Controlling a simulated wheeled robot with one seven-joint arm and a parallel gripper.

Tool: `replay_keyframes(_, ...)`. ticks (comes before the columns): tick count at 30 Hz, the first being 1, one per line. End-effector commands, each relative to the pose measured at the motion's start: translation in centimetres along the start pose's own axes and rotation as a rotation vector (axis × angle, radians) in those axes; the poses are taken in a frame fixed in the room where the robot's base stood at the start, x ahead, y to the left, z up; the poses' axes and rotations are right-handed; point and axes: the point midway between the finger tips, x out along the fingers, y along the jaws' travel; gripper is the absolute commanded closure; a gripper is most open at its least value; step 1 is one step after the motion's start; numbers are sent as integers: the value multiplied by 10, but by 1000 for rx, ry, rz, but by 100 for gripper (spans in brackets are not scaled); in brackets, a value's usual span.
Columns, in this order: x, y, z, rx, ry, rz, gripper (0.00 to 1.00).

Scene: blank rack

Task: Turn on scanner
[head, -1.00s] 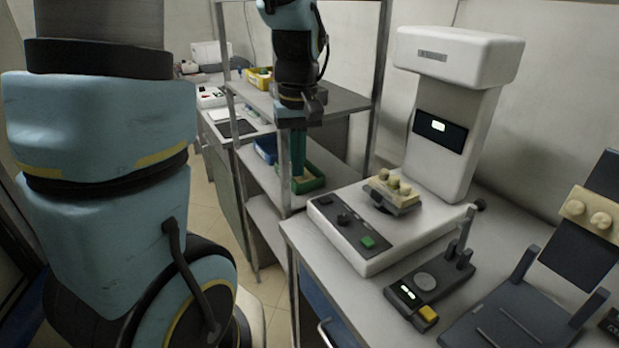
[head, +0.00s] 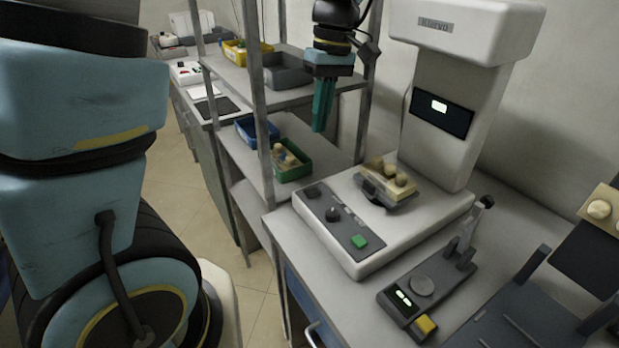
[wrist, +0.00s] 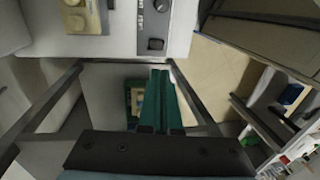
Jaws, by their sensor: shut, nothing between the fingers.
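The scanner (head: 440,95) is a tall white machine on the bench, with a small lit screen on its column. Its base carries a dark control strip with a green button (head: 359,242) at the near end and dark knobs (head: 332,214) behind it. A beige dental-like block (head: 391,181) with round knobs sits on the scanner's stage. My gripper (head: 319,128) has green fingers, shut and empty, pointing down in front of the shelf rack, left of the scanner column. In the wrist view the fingers (wrist: 160,78) point toward the scanner base (wrist: 120,42); the green button is not visible there.
A metal rack (head: 263,130) stands left of the bench, holding a green bin (head: 290,172), a blue bin (head: 243,131) and a yellow bin (head: 233,57). A small dark device with a yellow button (head: 426,324) lies right of the scanner. Floor is open at left.

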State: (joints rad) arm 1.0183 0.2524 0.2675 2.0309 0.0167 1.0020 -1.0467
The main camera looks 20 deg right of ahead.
Motion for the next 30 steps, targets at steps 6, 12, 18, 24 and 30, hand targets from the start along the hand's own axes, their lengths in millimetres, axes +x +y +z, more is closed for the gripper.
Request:
replay_keyframes(6, 23, -1, 0, 0, -3, -5, 100)
replay_keyframes(12, 64, -2, 0, 0, -3, -7, 100)
replay_keyframes(18, 103, -2, 0, 0, -3, -5, 100)
replay_keyframes(24, 129, -1, 0, 0, -2, -3, 100)
replay_keyframes(30, 139, -1, 0, 0, -1, -1, 100)
